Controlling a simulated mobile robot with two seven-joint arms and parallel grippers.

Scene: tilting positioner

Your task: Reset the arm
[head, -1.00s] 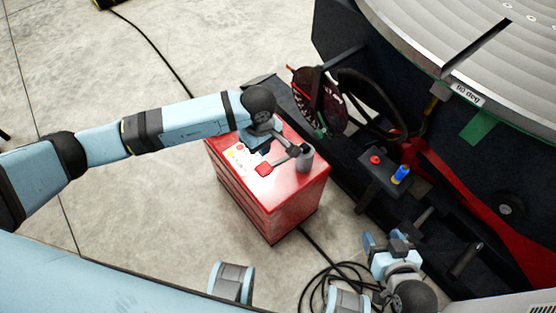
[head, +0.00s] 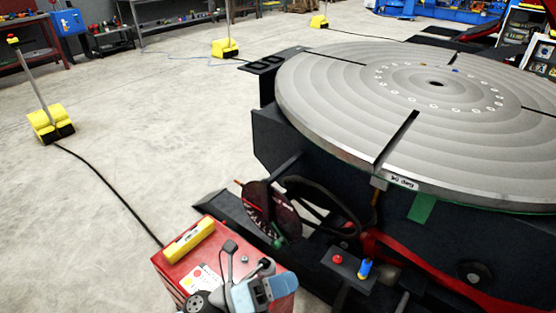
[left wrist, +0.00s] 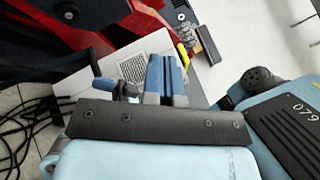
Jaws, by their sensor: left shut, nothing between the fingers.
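My left gripper (head: 280,285) shows at the lower middle of the head view, over the front right part of a red cabinet (head: 170,272). Its blue fingers also show in the left wrist view (left wrist: 166,78), side by side and shut, with nothing between them. Most of my left arm is below the head picture. My right gripper is not in the head view.
A yellow item (head: 188,240) lies on the cabinet top. A large round positioner table (head: 330,100) fills the right, with a small control box (head: 345,268) beside it. A black cable (head: 110,195) crosses the open floor. Loose cables (left wrist: 25,130) show in the left wrist view.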

